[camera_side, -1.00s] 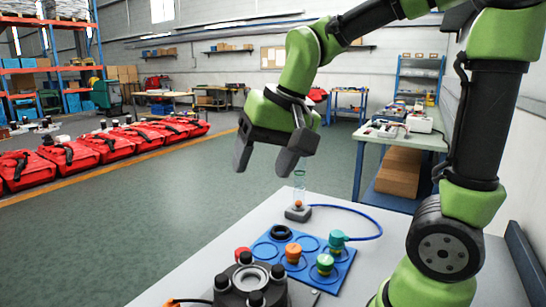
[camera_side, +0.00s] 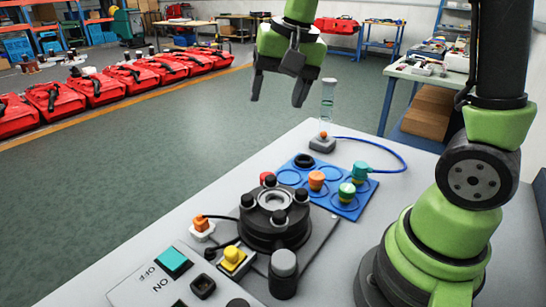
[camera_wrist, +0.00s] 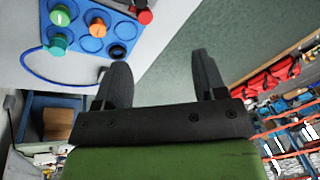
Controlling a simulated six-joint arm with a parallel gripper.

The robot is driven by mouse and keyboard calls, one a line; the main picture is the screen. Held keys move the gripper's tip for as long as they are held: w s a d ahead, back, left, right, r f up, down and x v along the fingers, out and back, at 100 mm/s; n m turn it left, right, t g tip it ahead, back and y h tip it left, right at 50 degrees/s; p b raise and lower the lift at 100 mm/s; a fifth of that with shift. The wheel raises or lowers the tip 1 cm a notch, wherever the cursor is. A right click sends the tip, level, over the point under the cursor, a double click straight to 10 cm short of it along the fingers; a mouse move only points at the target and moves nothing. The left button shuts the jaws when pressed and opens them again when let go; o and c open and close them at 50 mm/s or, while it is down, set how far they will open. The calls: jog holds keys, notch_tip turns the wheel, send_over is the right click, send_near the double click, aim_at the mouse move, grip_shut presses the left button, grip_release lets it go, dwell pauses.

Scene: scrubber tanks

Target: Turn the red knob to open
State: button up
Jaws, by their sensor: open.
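The red knob (camera_side: 266,179) stands at the left edge of the blue board (camera_side: 352,210), partly hidden behind a black round fixture in the side view. The knob lies outside the fingers. Its turn position is too small to tell.
The black fixture (camera_side: 274,221) with upright posts stands in front of the knob. Orange (camera_side: 316,180) and green (camera_side: 346,192) knobs share the board. A clear tube (camera_side: 327,101) stands behind, with a blue hose (camera_side: 404,156). An ON/OFF panel (camera_side: 160,284) is at front left.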

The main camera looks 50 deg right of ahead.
jog(key=w+d+f+m+g, duration=0.1)
jog(key=w+f, duration=0.1)
jog(key=f, duration=0.5)
jog(key=w+d+f+m+g, duration=0.1)
jog(key=w+d+f, duration=0.1)
jog(key=f, duration=0.6)
jog(key=w+d+f+m+g, duration=0.1)
jog(key=w+d+f, duration=0.1)
jog(key=f, duration=0.6)
jog(key=shift+w+d+m, duration=0.2)
jog(key=shift+w+m, duration=0.1)
jog(key=shift+m, duration=0.1)
